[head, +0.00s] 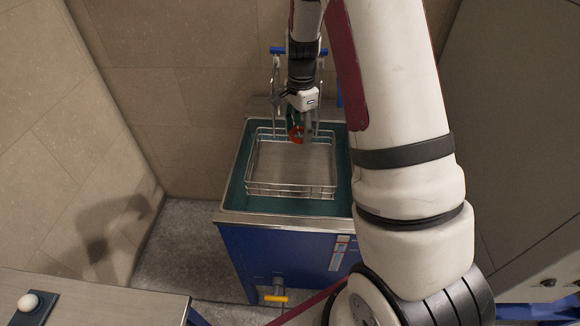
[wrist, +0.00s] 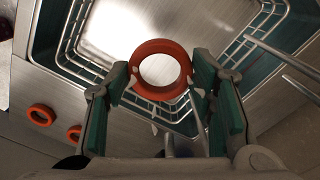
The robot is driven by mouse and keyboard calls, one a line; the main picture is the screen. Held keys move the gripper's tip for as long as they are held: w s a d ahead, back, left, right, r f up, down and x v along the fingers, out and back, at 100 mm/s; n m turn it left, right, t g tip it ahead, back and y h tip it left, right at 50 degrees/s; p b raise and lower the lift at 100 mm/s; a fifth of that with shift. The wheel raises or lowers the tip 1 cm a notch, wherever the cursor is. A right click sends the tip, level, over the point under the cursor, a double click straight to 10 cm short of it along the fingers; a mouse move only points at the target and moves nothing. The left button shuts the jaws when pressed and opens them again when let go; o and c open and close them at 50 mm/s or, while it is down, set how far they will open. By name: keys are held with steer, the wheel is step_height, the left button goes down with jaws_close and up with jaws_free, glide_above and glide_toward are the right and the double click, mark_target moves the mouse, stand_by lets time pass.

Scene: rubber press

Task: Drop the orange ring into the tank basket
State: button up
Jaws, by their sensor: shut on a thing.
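The orange ring (head: 296,135) is held in my gripper (head: 304,132), over the far part of the wire basket (head: 290,187). In the wrist view, the ring (wrist: 160,45) sits between the green finger pads of my gripper (wrist: 160,75), with its hole facing the camera. The basket's wire walls (wrist: 70,42) and bright floor show beyond the ring. The basket is rectangular and sits in the open top of the blue tank (head: 285,250), with teal around it. The exact height of the ring above the basket is hard to tell.
Two more orange rings (wrist: 42,115) lie on a grey surface at the lower left of the wrist view. A blue-handled metal frame (head: 277,51) rises behind the basket, close to my gripper. A tiled wall (head: 150,60) stands behind. A table (head: 110,300) is at the lower left.

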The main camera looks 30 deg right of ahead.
steer(key=shift+f+b, duration=1.4)
steer(key=shift+f, duration=1.55)
steer(key=o, duration=1.1)
step_height(320, 180, up, 12)
